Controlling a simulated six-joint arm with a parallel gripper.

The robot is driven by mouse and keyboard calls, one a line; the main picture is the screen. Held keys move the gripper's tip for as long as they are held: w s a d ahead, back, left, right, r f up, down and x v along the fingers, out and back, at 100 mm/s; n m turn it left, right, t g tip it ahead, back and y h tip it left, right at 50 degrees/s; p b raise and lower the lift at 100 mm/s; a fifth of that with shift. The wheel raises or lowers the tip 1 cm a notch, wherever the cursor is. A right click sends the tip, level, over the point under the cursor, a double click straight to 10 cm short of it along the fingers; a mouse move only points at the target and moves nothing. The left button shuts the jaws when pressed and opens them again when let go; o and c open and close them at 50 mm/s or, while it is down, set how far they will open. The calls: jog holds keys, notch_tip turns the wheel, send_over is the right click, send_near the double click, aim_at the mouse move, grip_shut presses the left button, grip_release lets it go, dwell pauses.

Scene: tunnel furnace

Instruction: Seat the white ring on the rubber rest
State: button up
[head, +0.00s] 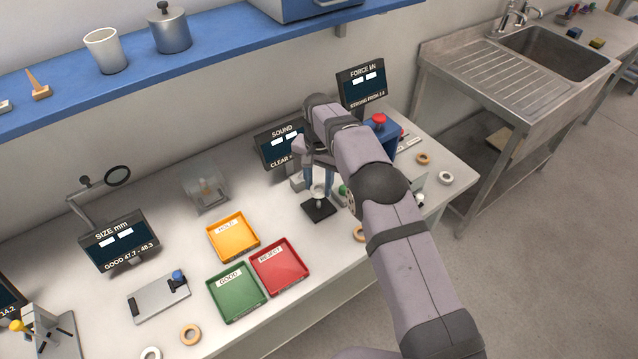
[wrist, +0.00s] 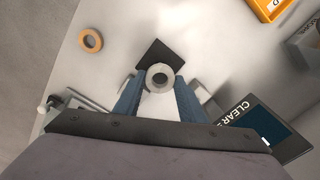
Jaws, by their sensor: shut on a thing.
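My gripper (head: 319,188) is shut on a white ring (head: 318,191), with the ring between its blue fingers. The rubber rest (head: 319,210) is a flat black square on the table, just below the ring in the head view. In the wrist view the ring overlaps one edge of the rest (wrist: 154,53). I cannot tell whether the ring touches the rest or hangs above it.
The SOUND display (head: 281,146) stands close behind my gripper. A tan ring (head: 359,233) lies to the right of the rest, partly behind my arm. Yellow (head: 233,237), red (head: 279,266) and green (head: 236,291) trays lie to the left.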

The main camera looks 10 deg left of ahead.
jog(key=shift+f, duration=0.2)
jog(key=shift+f+b, duration=1.3)
jog(key=shift+f, duration=0.35)
jog(key=shift+f+b, duration=0.6)
jog(key=shift+f, duration=0.6)
jog(key=shift+f, duration=0.4)
jog(key=o, duration=1.1)
jog(key=shift+o, duration=0.2)
